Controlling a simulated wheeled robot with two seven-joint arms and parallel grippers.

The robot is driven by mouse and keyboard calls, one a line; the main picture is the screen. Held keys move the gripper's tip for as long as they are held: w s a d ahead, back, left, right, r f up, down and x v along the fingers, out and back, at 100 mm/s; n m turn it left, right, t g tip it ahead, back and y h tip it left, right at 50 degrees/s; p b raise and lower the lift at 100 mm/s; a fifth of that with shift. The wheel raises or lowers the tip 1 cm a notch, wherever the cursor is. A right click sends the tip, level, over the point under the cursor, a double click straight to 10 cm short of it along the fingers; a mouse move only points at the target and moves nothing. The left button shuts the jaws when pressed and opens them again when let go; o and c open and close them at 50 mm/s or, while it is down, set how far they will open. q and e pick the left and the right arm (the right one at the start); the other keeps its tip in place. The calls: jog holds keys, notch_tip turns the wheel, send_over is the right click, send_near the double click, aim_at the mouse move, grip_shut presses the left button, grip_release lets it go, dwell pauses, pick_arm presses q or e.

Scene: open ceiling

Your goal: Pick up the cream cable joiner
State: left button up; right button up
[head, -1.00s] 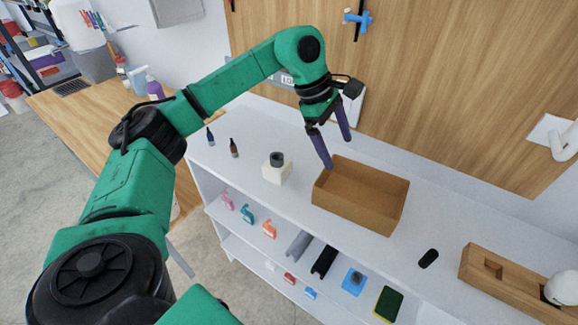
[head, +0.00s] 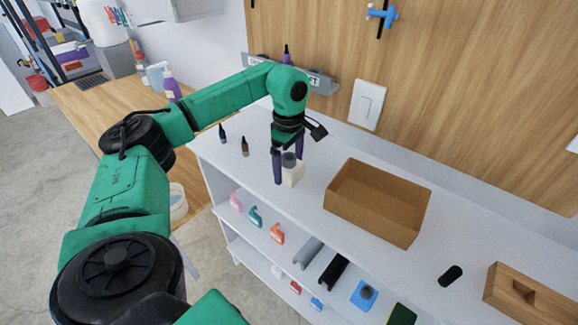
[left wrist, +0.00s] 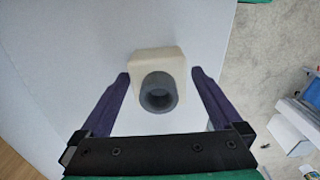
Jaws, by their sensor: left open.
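The cream cable joiner (head: 293,175) is a small cream block with a grey round tube on top, standing on the white shelf top. In the left wrist view the cream block (left wrist: 158,60) lies between the finger ends, its grey tube facing the camera. My left gripper (head: 288,170) points down over it, with purple fingers apart on either side. In the left wrist view the left gripper (left wrist: 161,73) shows gaps between each finger and the block. The near finger and tube partly hide the block in the head view. My right gripper is not in view.
An open brown box (head: 372,205) stands right of the joiner. Two small dark bottles (head: 245,147) stand to its left. Lower shelves hold several small items. A wooden wall rises behind.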

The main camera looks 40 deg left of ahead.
pick_arm(q)
jog(key=shift+w+f, duration=0.1)
jog(key=shift+f, duration=0.1)
jog(key=c, duration=1.3)
jog(key=shift+o, duration=0.2)
jog(key=shift+r, duration=0.1)
notch_tip(320, 180, up, 9)
jog(key=shift+f+b, duration=0.1)
jog(key=shift+b, duration=0.25)
notch_tip(320, 180, up, 11)
jog(key=p, duration=0.7)
